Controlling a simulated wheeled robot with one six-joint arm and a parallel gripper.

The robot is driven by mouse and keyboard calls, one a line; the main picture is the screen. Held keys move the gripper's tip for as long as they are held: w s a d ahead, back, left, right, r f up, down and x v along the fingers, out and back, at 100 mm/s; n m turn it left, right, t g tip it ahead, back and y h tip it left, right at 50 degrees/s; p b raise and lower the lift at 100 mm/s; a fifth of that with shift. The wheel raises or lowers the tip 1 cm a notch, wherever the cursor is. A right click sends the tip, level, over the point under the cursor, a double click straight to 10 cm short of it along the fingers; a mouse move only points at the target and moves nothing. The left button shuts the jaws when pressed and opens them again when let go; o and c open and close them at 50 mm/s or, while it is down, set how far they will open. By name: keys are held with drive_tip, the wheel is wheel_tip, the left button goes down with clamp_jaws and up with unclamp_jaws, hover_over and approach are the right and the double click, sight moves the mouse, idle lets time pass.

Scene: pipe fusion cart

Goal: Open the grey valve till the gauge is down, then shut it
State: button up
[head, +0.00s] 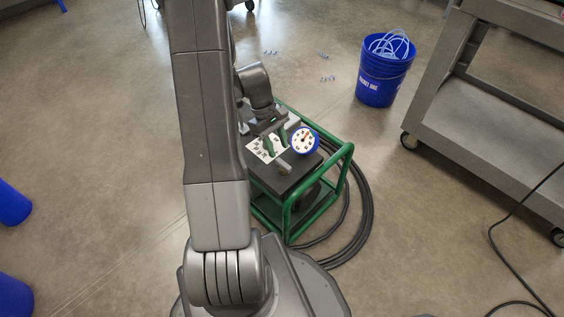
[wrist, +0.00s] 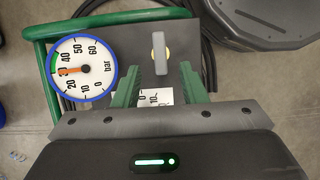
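In the head view my gripper (head: 276,142) is above the cart top. The blue-rimmed gauge (wrist: 83,69) shows its orange needle near 30 bar; it also appears in the head view (head: 305,141).
The cart's green tube frame (head: 322,174) surrounds the top. A white card with numbers (head: 262,151) lies beneath the gripper. Black hose (head: 363,215) coils on the floor beside the cart. A blue bucket (head: 377,85) and a grey shelf trolley (head: 480,110) stand to the right.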

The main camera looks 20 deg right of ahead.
sight(283, 163)
drive_tip(key=b+x, duration=0.1)
drive_tip(key=x, duration=0.4)
drive_tip(key=shift+s+f+b, duration=0.1)
drive_tip(key=shift+f+b, duration=0.2)
drive_tip(key=shift+f, duration=0.1)
clamp_jaws()
